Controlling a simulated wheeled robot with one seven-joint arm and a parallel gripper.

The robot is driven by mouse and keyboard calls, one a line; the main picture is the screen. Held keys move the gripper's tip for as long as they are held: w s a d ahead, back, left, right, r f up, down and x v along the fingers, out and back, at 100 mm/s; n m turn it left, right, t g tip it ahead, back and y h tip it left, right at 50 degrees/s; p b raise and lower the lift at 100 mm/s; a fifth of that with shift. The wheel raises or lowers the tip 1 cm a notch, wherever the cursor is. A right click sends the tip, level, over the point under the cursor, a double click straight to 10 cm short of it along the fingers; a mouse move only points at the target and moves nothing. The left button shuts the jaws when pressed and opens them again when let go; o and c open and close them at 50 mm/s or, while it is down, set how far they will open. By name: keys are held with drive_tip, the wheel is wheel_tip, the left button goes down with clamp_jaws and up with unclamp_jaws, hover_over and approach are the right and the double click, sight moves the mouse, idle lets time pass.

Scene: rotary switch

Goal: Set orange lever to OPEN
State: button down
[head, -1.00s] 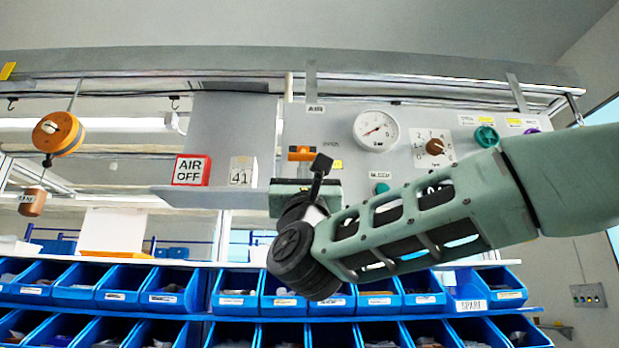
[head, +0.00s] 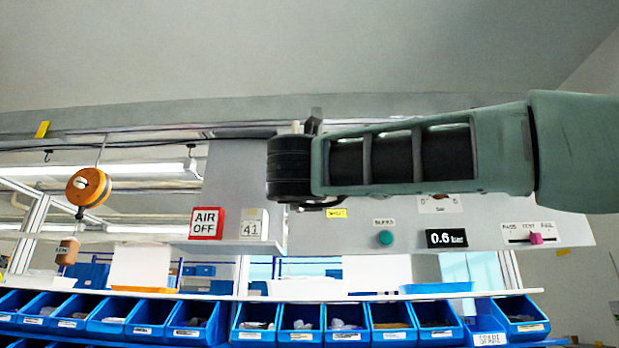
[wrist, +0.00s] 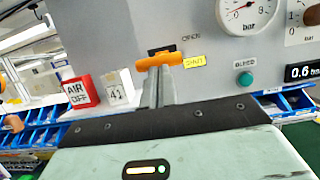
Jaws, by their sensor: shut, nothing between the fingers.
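The orange lever (wrist: 160,60) is on the grey panel in the wrist view. It lies almost level, its right end beside the yellow SHUT label (wrist: 194,61); a small OPEN label (wrist: 190,38) sits higher up. My gripper (wrist: 158,72) is shut, with its fingertips just below and in front of the lever's middle. I cannot tell whether they touch it. In the head view my arm and wrist cover the lever, and only the SHUT label shows below the wrist.
A gauge (wrist: 246,14), a green BLEED button (wrist: 245,79) and a pressure display (head: 446,238) are to the right on the panel. An AIR OFF sign (head: 207,223) and a 41 card (head: 253,224) stand on a shelf to the left. Blue bins (head: 390,322) are below.

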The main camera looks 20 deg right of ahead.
wheel_tip(320, 180, up, 7)
drive_tip(key=w+g+y+p, duration=0.1)
drive_tip(key=g+p, duration=0.3)
drive_tip(key=p, duration=0.7)
drive_tip(key=shift+d+r+g, duration=0.15)
drive_tip(key=shift+d+g, duration=0.05)
drive_tip(key=shift+g, duration=0.2)
drive_tip(key=shift+w, duration=0.1)
